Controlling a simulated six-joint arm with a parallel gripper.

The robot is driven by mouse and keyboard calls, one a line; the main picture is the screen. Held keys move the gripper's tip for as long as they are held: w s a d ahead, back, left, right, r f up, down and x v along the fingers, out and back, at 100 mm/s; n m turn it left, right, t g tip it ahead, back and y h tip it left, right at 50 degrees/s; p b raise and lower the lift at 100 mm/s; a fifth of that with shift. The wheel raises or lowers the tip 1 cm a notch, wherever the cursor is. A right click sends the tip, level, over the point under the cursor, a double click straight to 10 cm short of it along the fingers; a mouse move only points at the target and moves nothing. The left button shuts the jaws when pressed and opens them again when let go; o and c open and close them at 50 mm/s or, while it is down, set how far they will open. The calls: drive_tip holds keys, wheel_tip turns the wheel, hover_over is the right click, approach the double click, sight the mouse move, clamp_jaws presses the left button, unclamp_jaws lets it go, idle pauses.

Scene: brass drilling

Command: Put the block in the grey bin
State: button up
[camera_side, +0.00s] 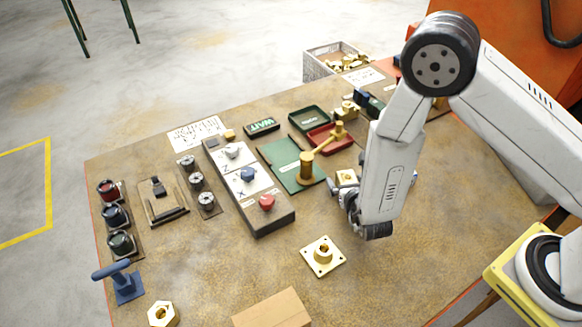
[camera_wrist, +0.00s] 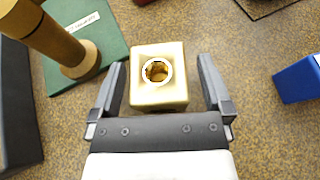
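The brass block (camera_wrist: 158,95), with a round hole in its top, sits between the two fingers of my gripper (camera_wrist: 161,65) in the wrist view. A gap shows on each side of it, so the fingers are open and not closed on it. In the side view, the block (camera_side: 346,177) shows partly behind my gripper (camera_side: 347,192), which is low over the table. The grey bin (camera_side: 313,70) stands at the far edge of the table and holds several brass pieces.
A brass post with an arm (camera_side: 306,166) stands on a green plate (camera_side: 281,151) just left of my gripper. Red and green trays (camera_side: 326,141) lie behind it. A control panel (camera_side: 270,222) is further left. A flanged brass part (camera_side: 323,270) lies in front. A blue object (camera_wrist: 298,82) is at right in the wrist view.

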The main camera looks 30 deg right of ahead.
drive_tip(key=shift+r, duration=0.1)
drive_tip(key=shift+s+a+r, duration=0.1)
drive_tip(key=shift+v, duration=5.9)
